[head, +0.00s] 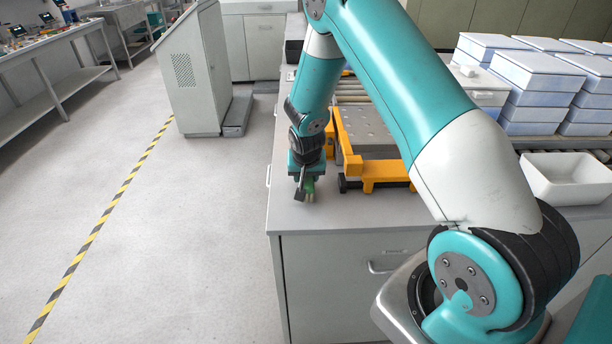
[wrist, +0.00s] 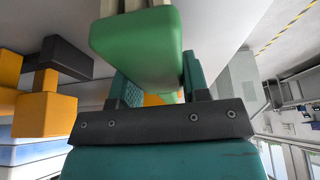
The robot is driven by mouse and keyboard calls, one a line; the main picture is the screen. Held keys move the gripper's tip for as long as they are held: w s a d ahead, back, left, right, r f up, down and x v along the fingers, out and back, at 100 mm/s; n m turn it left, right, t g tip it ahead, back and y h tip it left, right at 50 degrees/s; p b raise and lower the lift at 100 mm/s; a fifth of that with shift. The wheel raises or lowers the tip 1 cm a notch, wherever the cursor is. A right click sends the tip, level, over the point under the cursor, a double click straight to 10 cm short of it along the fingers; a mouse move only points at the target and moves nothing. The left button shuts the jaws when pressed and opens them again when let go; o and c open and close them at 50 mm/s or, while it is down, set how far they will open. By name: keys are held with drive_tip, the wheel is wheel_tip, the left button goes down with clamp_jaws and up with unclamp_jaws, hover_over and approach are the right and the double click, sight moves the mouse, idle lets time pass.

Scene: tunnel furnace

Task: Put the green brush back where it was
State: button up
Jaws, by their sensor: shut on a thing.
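The green brush (head: 310,184) is at the front left corner of the grey cabinet top (head: 330,215), with its pale bristles pointing down. In the wrist view the brush's green body (wrist: 140,50) fills the upper middle, with pale bristles at the top edge. My gripper (head: 306,180) is shut on the brush and holds it upright at the cabinet top. I cannot tell whether the bristles touch the surface. The gripper's dark bar and teal fingers (wrist: 155,92) show just behind the brush in the wrist view.
A yellow-orange frame (head: 375,176) with black ends stands right of the brush, by a grey perforated plate (head: 365,130). A white bin (head: 568,178) and blue-white boxes (head: 540,75) are farther right. The cabinet's left edge is close to the brush.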

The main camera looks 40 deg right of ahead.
drive_tip(key=shift+f, duration=0.6)
drive_tip(key=shift+f, duration=0.1)
drive_tip(key=o, duration=1)
drive_tip(key=shift+c, duration=0.2)
